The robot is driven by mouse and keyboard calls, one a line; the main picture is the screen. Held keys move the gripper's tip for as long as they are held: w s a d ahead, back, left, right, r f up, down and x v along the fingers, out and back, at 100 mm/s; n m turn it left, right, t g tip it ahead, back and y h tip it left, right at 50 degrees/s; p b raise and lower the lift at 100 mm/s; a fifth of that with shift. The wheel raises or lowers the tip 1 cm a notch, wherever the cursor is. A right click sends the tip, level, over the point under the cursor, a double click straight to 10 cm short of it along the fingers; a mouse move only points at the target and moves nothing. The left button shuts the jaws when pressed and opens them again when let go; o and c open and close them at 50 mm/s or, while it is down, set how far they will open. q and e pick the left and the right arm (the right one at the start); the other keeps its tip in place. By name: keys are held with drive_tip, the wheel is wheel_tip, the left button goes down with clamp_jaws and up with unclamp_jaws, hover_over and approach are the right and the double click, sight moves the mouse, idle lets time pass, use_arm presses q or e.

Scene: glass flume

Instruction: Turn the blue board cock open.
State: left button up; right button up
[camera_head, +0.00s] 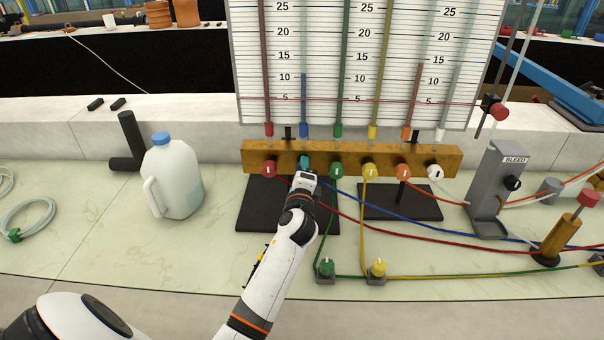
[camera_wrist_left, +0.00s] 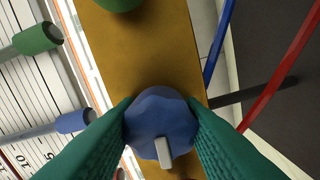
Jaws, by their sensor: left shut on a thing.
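The blue board cock (camera_wrist_left: 158,112) is a round, scalloped knob on the ochre rail (camera_head: 456,158) under the scale board. In the left wrist view it sits between the teal fingers of my left gripper (camera_wrist_left: 160,125), which is shut on it from both sides. Its pale pointer tab (camera_wrist_left: 164,152) lies nearly along the rail, slightly tilted. In the head view my left gripper (camera_head: 305,165) covers most of the blue cock, between the red cock (camera_head: 269,169) and the green cock (camera_head: 336,171). My right gripper is out of view.
Yellow (camera_head: 370,172), orange (camera_head: 403,171) and white (camera_head: 436,171) cocks continue along the rail. A white jug (camera_head: 172,180) stands left. Coloured hoses cross the bench right of my left arm. A grey bleed stand (camera_head: 490,195) stands right.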

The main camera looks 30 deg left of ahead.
use_arm(q)
drive_tip(key=shift+n, duration=0.6)
drive_tip(key=o, duration=1)
drive_tip(key=shift+b+v, duration=0.85)
drive_tip(key=shift+v, duration=5.25)
drive_tip(key=shift+a+f, duration=0.1)
